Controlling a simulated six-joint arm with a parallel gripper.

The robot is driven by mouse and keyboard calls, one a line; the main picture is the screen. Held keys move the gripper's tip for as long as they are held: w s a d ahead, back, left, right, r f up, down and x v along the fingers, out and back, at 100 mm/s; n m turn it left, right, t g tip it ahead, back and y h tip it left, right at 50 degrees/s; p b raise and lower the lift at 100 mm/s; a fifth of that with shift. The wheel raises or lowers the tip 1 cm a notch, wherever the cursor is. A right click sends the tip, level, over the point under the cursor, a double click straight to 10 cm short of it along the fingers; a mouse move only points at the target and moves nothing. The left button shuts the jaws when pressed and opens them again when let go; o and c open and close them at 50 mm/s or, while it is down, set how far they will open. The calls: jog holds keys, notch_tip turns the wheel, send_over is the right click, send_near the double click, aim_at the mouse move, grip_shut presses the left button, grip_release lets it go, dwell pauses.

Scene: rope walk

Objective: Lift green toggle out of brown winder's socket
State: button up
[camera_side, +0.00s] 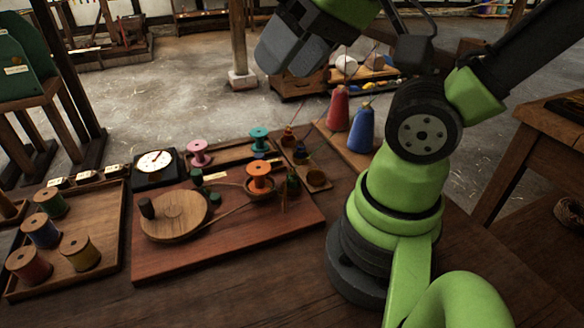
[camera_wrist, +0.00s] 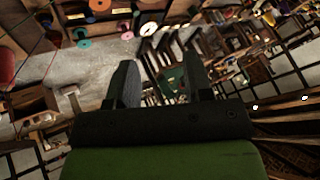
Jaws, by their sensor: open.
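The brown winder, a round wooden disc (camera_side: 180,212), lies on the reddish board at the table's middle left. A dark upright peg (camera_side: 147,208) stands at its left edge; its colour is too dark to tell for sure. A small dark green piece (camera_side: 215,198) is at the disc's right edge, and another green piece (camera_side: 196,176) stands behind it. I cannot tell which of these is the toggle in the socket. My gripper (camera_side: 290,48) is high above the far side of the table, open and empty. Its two fingers (camera_wrist: 160,75) show apart in the wrist view, which faces the room.
An orange spool (camera_side: 259,176) stands right of the winder, with pink (camera_side: 199,152) and teal (camera_side: 260,139) spools behind. A tray of spools (camera_side: 106,262) is at left, a white dial (camera_side: 154,161) at back. Red (camera_side: 338,108) and blue (camera_side: 361,128) cones stand near my arm.

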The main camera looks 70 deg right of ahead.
jog(key=w+d+f+n+g+h, duration=0.2)
jog(key=w+d+f+n+g, duration=0.1)
jog(key=w+d+f, duration=0.25)
jog(key=n+g, duration=0.4)
send_near(292, 174)
notch_tip(292, 174, down, 10)
jog(key=c, duration=0.7)
jog(key=shift+r, duration=4)
jog(key=shift+d, duration=0.15)
